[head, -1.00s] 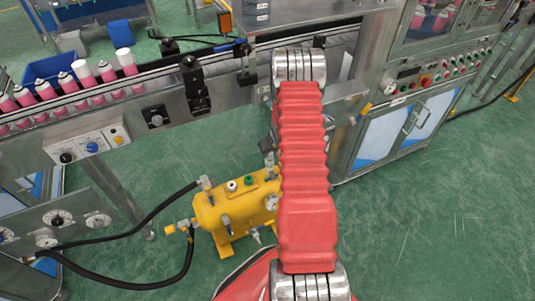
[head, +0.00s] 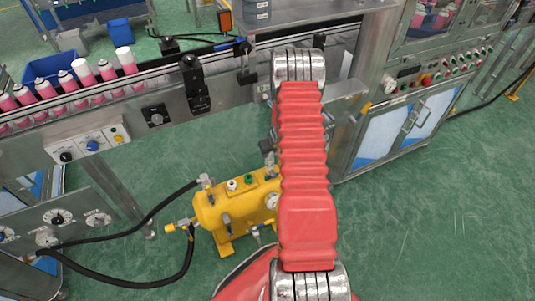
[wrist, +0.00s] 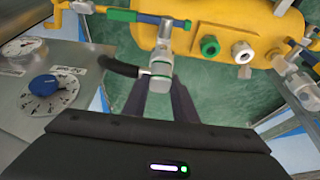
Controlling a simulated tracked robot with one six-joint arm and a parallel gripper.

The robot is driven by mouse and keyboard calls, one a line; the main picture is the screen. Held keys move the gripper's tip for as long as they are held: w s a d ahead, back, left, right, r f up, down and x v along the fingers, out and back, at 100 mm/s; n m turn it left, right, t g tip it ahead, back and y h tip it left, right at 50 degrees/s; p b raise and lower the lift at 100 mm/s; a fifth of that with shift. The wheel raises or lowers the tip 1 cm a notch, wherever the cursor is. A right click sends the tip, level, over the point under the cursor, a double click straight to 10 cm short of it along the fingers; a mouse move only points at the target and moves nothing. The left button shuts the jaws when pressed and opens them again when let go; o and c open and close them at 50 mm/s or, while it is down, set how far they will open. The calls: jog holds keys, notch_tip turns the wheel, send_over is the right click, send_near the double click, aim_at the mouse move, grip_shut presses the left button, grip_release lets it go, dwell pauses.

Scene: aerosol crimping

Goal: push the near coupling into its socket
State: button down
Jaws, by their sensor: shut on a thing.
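A short black hose (wrist: 118,66) runs from the coupling to the left. A silver fitting (wrist: 166,45) beneath a blue lever on the yellow tank (wrist: 205,20) lies in line just beyond the coupling. I cannot tell whether the two are fully joined. In the head view, my red arm hides the gripper and the held coupling; the yellow tank (head: 215,210) shows to its left.
The tank carries a green port (wrist: 210,45) and a white port (wrist: 242,52). A panel with a blue knob (wrist: 44,86) stands at left in the wrist view. Black hoses (head: 130,225) run to the tank's left. A conveyor with pink cans (head: 65,88) lies behind. Green floor is clear at right.

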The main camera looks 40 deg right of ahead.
jog(key=shift+f, duration=0.1)
dwell(0.7)
jog(key=c, duration=1.4)
grip_release()
jog(key=shift+o, duration=0.2)
jog(key=v, duration=1.3)
jog(key=shift+s+r, duration=0.15)
jog(key=shift+r, duration=0.1)
jog(key=shift+a+r, duration=0.1)
